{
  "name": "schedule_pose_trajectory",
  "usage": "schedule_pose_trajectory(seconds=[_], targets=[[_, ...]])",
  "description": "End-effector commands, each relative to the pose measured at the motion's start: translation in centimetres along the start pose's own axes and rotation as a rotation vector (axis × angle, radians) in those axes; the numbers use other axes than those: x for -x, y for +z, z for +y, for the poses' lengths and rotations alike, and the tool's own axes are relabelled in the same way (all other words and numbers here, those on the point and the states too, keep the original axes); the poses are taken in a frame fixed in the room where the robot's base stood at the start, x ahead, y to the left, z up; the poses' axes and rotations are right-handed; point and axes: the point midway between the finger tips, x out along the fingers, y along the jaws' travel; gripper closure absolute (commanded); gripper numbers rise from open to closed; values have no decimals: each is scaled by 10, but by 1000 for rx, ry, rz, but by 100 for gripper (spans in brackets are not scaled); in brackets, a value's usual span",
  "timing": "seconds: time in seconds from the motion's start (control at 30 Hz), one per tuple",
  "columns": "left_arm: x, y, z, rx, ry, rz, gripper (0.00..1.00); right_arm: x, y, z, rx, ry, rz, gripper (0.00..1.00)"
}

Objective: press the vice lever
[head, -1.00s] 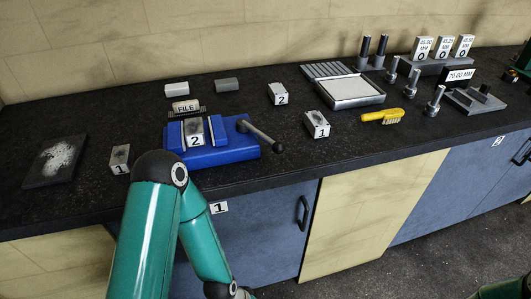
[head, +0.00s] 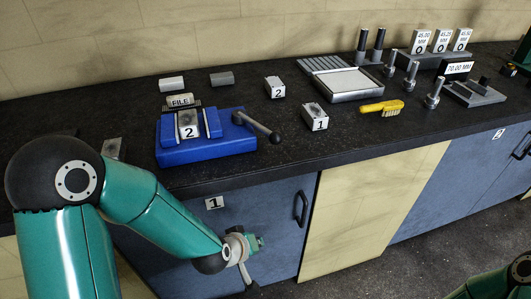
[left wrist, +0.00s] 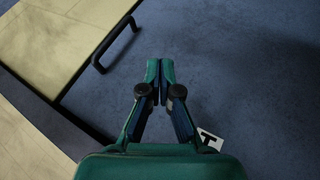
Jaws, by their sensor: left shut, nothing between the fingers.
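The blue vice (head: 207,150) stands on the dark bench top, left of the middle in the head view. A block marked 2 (head: 188,125) sits between its jaws. The vice lever (head: 257,127) is a grey rod with a dark knob, sticking out to the right and toward the bench's front edge. My left gripper (head: 258,243) is below the bench top in front of the blue cabinet door, well below the lever and apart from it. In the left wrist view its fingers (left wrist: 160,68) are shut and empty. The lever is not in that view. My right gripper is out of view.
The bench's front edge lies between my left gripper and the vice. A block marked 1 (head: 314,117), another marked 2 (head: 275,87) and a yellow brush (head: 382,107) lie right of the lever. A door handle (head: 301,208) is near my left gripper.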

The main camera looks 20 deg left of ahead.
Motion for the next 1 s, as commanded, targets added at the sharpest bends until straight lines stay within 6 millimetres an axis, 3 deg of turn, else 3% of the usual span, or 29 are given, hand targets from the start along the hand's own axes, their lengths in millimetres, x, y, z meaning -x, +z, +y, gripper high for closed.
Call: schedule_pose_trajectory(seconds=[0.03,0.1,0.2,0.4,0.5,0.67,1.0], targets=[[16,-25,20,60,60,109,100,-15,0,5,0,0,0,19],[47,-54,44,161,138,231,100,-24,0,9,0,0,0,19],[97,-85,68,314,263,371,100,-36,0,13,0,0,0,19],[182,-115,84,579,482,519,100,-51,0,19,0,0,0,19],[206,-120,83,661,547,546,100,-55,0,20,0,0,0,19],[222,-123,82,715,586,559,100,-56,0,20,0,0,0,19],[222,-124,82,716,585,561,100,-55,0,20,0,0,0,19]])
